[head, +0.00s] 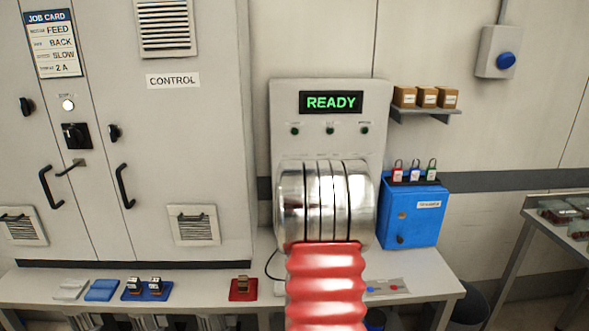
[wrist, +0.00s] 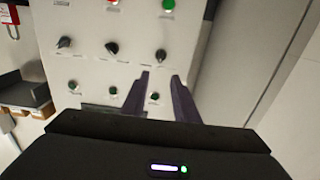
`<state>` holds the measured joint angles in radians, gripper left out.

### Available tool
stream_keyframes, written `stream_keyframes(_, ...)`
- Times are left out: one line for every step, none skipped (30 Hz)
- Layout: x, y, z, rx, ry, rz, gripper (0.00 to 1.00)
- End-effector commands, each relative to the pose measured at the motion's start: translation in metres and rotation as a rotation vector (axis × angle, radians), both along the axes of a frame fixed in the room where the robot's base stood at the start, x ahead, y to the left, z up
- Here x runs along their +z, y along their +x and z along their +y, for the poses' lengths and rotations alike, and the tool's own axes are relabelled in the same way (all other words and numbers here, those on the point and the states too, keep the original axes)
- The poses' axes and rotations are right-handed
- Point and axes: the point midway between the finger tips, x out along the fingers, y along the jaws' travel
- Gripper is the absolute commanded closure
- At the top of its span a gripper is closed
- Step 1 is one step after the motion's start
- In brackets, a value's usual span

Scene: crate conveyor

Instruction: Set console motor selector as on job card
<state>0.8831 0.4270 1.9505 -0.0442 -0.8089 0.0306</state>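The job card (head: 51,43) hangs on the cabinet at the upper left of the head view; its larger words read FEED, BACK, SLOW, 2 A. The console (head: 283,105) stands mid-view with a green READY display (head: 331,102); my arm hides its lower front. The wrist view, seemingly upside down, shows three black selector knobs: left (wrist: 64,42), middle (wrist: 112,48) and right (wrist: 160,55). My gripper (wrist: 161,76) is open and empty, its fingertips short of the right knob in the picture. Contact cannot be told. Knob labels are not readable.
Green lamps (wrist: 113,90) sit beside the knobs; red (wrist: 113,2) and green (wrist: 168,4) buttons are at the wrist view's top. A blue box (head: 411,220) with padlocks and a shelf (head: 427,115) of small boxes are right of the console. The grey cabinet (head: 180,125) is left.

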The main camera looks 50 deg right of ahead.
Motion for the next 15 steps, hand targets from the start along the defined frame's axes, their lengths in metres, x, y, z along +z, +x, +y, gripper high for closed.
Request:
stream_keyframes(0.000, 0.000, 0.000, 0.000, 0.000, 0.000, 0.73)
stream_keyframes(0.000, 0.000, 0.000, 0.001, 0.001, 0.001, 0.73)
stream_keyframes(0.000, 0.001, 0.000, 0.001, 0.001, 0.001, 0.73)
stream_keyframes(0.000, 0.001, -0.001, 0.001, 0.001, 0.001, 0.73)
stream_keyframes(0.000, 0.002, -0.001, 0.001, 0.001, 0.001, 0.73)
stream_keyframes(-0.001, 0.003, -0.003, 0.001, 0.002, 0.001, 0.73)
stream_keyframes(-0.001, 0.004, -0.004, 0.001, 0.002, 0.001, 0.73)
stream_keyframes(-0.001, 0.005, -0.005, 0.001, 0.002, 0.001, 0.73)
stream_keyframes(0.000, 0.007, -0.008, 0.001, 0.001, 0.001, 0.73)
stream_keyframes(0.000, 0.009, -0.010, 0.001, 0.000, 0.000, 0.73)
stream_keyframes(0.000, 0.011, -0.012, 0.001, 0.001, 0.001, 0.73)
stream_keyframes(0.000, 0.014, -0.015, 0.001, 0.001, 0.001, 0.73)
stream_keyframes(-0.001, 0.016, -0.018, 0.001, 0.002, 0.001, 0.73)
stream_keyframes(-0.001, 0.019, -0.021, 0.001, 0.002, 0.001, 0.73)
stream_keyframes(0.000, 0.022, -0.024, 0.001, 0.001, 0.001, 0.73)
